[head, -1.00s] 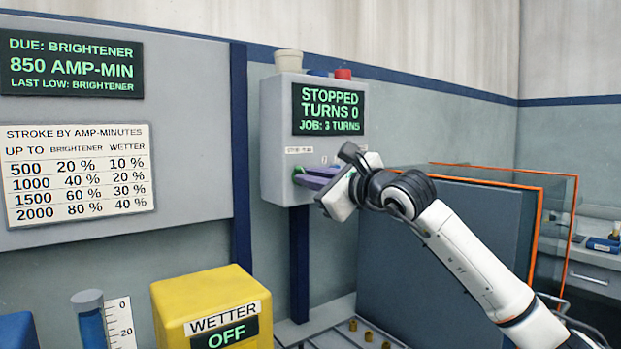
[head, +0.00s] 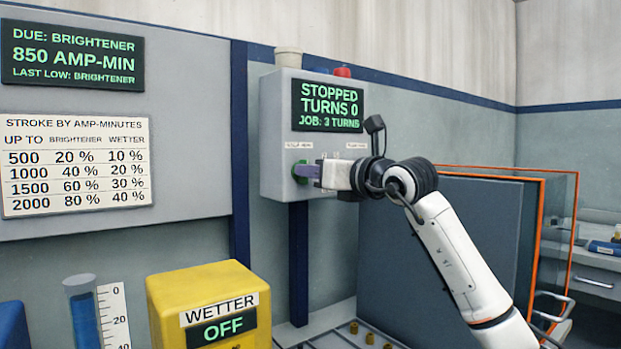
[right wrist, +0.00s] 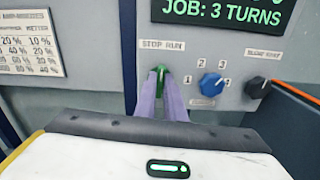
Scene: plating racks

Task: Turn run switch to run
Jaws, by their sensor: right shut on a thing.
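The run switch is a green knob (right wrist: 161,70) under a "STOP RUN" label on the grey control box (head: 276,130). My right gripper (right wrist: 160,85) has its two purple fingers shut on the knob, and only the knob's green end shows between the tips. In the head view the right gripper (head: 304,170) reaches the box's front from the right. The box's display (head: 328,106) reads "STOPPED, TURNS 0, JOB: 3 TURNS". The knob's exact pointing is hard to tell. My left gripper is out of view.
Right of the switch are a blue selector knob (right wrist: 211,84) with numbers and a black knob (right wrist: 257,87). A yellow wetter unit (head: 205,280) reading "OFF" stands below left. A dark tank with an orange-edged clear panel (head: 555,200) stands right of the box.

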